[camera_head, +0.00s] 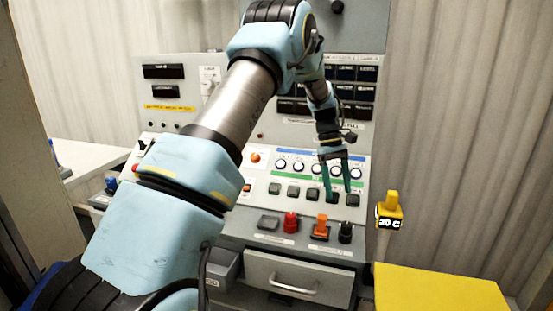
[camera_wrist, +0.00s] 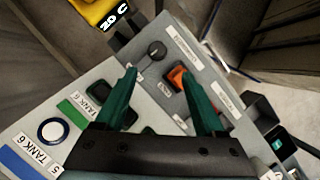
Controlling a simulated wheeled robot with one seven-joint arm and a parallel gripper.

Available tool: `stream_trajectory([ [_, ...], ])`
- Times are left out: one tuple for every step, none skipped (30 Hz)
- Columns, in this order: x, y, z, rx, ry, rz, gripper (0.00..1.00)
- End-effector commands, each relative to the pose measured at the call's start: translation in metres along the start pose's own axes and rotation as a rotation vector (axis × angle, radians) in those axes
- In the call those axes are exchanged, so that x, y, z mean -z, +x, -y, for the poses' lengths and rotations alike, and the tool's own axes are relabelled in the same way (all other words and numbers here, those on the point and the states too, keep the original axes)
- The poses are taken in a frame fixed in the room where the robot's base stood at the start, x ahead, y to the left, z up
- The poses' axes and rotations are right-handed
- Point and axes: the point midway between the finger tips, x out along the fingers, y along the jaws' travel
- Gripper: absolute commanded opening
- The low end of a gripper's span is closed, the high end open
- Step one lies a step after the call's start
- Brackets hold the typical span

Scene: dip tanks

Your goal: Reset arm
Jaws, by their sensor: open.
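My arm reaches from the lower left up and over toward a grey control panel (camera_head: 264,205). My gripper (camera_head: 338,198) has two green fingers pointing down in front of the panel's row of dark square buttons. The fingers are apart with nothing between them. In the wrist view my gripper (camera_wrist: 158,88) is also open and empty, with an orange switch (camera_wrist: 178,78) close to the right finger and a black knob (camera_wrist: 157,50) beyond the fingertips. I cannot tell whether the fingers touch the panel.
A drawer with a handle (camera_head: 296,289) is below. A yellow device reading 20 C (camera_head: 390,212) stands at the right, above a yellow surface (camera_head: 440,288). A white counter (camera_head: 90,170) is at the left.

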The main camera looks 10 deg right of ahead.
Motion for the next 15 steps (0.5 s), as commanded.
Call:
stream_trajectory([
  [0.004, -0.007, 0.011, -0.008, 0.003, -0.015, 0.71],
  [0.006, -0.011, 0.019, -0.012, 0.008, -0.027, 0.71],
  [0.011, -0.018, 0.034, -0.019, 0.018, -0.048, 0.71],
  [0.014, -0.023, 0.047, -0.025, 0.029, -0.067, 0.71],
  [0.017, -0.029, 0.062, -0.03, 0.042, -0.088, 0.71],
  [0.02, -0.035, 0.084, -0.035, 0.06, -0.119, 0.71],
  [0.021, -0.04, 0.101, -0.039, 0.076, -0.143, 0.71],
  [0.022, -0.044, 0.12, -0.04, 0.094, -0.168, 0.71],
  [0.023, -0.049, 0.143, -0.042, 0.119, -0.201, 0.71],
  [0.022, -0.052, 0.162, -0.041, 0.137, -0.226, 0.71],
  [0.021, -0.054, 0.179, -0.04, 0.157, -0.251, 0.71],
  [0.017, -0.055, 0.203, -0.035, 0.182, -0.282, 0.71],
  [0.014, -0.056, 0.221, -0.032, 0.202, -0.305, 0.71],
  [0.011, -0.057, 0.238, -0.026, 0.222, -0.329, 0.71],
  [0.004, -0.056, 0.261, -0.019, 0.249, -0.358, 0.71],
])
